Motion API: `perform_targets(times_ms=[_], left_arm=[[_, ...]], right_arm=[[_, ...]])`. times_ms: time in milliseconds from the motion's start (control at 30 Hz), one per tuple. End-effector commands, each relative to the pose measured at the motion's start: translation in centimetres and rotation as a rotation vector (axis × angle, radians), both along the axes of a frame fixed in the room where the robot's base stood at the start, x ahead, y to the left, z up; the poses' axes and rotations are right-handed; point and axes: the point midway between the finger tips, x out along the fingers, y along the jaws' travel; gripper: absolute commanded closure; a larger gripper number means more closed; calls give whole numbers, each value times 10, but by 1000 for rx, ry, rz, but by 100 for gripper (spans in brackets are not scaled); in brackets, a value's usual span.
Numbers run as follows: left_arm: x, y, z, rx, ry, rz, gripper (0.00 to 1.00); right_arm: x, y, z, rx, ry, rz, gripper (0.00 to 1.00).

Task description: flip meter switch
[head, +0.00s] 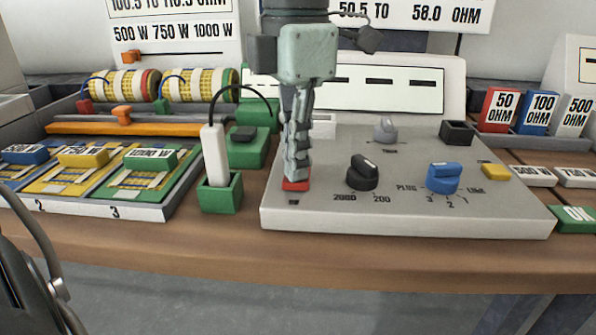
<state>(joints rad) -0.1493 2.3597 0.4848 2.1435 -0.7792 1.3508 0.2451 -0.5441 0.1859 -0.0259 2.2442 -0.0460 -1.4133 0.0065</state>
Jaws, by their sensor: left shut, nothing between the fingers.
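The meter (330,220) is a grey, sloped panel on the bench with a white display strip at its back. A small red switch (295,185) sits at its front left corner. My left gripper (297,172) points straight down over the red switch, its fingers closed together with nothing between them. The fingertips hide part of the switch, and I cannot tell whether they press on it. The panel also carries a black knob (361,178), a blue knob (443,180) and a grey knob (384,131). My right gripper is not in view.
A white probe (215,155) stands in a green holder (220,195) just left of the meter. A tray (150,212) with coloured labelled pieces lies further left. Red, blue and grey ohm blocks (540,112) stand at the right. A green block (575,219) lies at the right edge.

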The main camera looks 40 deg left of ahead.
Motion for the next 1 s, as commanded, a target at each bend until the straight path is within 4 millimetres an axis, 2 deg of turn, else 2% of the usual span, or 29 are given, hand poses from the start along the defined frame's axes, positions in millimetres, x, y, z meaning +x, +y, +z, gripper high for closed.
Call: perform_targets(times_ms=[167,367,1000], left_arm=[[0,0,-4,0,0,0,100],[0,0,1,0,0,0,100],[0,0,52,0,-1,0,100]], right_arm=[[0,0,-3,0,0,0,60],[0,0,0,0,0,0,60],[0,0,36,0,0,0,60]])
